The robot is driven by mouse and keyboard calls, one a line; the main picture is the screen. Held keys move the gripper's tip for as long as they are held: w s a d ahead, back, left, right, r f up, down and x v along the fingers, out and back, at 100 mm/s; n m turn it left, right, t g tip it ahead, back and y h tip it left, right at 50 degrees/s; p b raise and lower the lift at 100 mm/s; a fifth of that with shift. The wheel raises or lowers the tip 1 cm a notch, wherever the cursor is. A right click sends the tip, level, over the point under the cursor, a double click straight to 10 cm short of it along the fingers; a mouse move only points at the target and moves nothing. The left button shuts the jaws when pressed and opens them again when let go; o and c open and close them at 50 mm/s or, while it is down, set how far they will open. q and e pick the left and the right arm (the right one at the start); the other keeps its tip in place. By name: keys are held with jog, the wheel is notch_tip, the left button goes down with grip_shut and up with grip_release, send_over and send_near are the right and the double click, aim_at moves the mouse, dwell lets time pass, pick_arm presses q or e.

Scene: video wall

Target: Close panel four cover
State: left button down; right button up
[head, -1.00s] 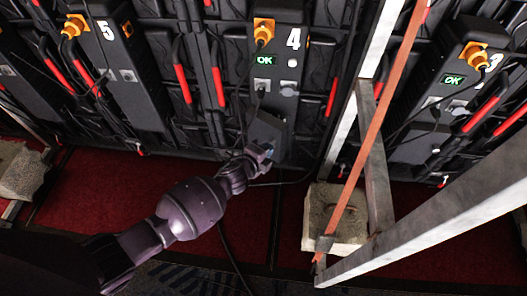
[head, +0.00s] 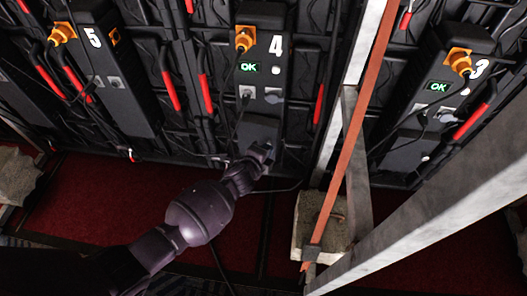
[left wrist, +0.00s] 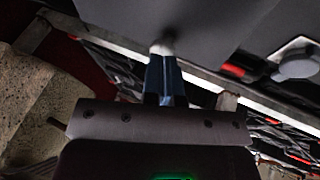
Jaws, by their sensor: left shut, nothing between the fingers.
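Panel four (head: 270,80) is a dark upright unit with a white number 4, an orange connector and a green OK display in the head view. Its grey cover (head: 258,127) is at the lower end, partly hidden by my gripper; the sockets above it are exposed. My left gripper (head: 262,150) is at the cover's lower edge. In the left wrist view, the blue fingers of my left gripper (left wrist: 166,75) are shut and empty, with their tips at a pale knob (left wrist: 163,47) on a dark grey surface. I cannot tell whether they touch. My right gripper is out of view.
Panel five (head: 110,70) stands to the left and panel three (head: 440,85) to the right. A metal brace (head: 355,130) with an orange strap (head: 352,150) and a concrete block (head: 318,225) stand right of my arm. A black cable hangs near panel four.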

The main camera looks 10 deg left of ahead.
pick_arm(q)
jog(key=shift+w+d, duration=0.55)
jog(key=shift+w, duration=0.2)
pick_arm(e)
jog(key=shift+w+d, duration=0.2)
pick_arm(q)
jog(key=shift+w+d+r, duration=0.1)
jog(key=shift+w+r, duration=0.05)
jog(key=shift+r, duration=0.1)
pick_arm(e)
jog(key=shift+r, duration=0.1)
